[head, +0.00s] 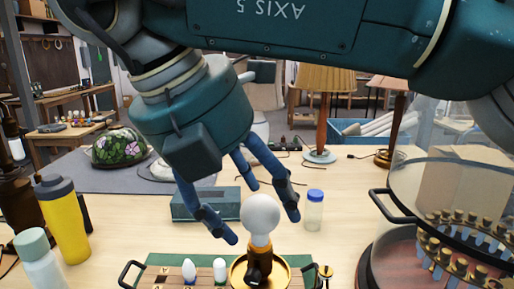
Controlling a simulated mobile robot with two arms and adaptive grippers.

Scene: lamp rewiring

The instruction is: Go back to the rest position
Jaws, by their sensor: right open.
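My right gripper (262,227) hangs down from my arm, which crosses the top of the head view. A round white bulb (260,213) stands upright in a dark and brass socket (258,263) on a round brass dish at the bottom centre. In the picture the fingertips lie on either side of the bulb; I cannot tell their depth or whether they touch it. My left gripper is not in view.
A yellow bottle (63,222) and a pale bottle (40,264) stand left. A small clear bottle (314,210) stands behind. A glass-walled container (440,215) stands right. Lamps (323,125) stand farther back.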

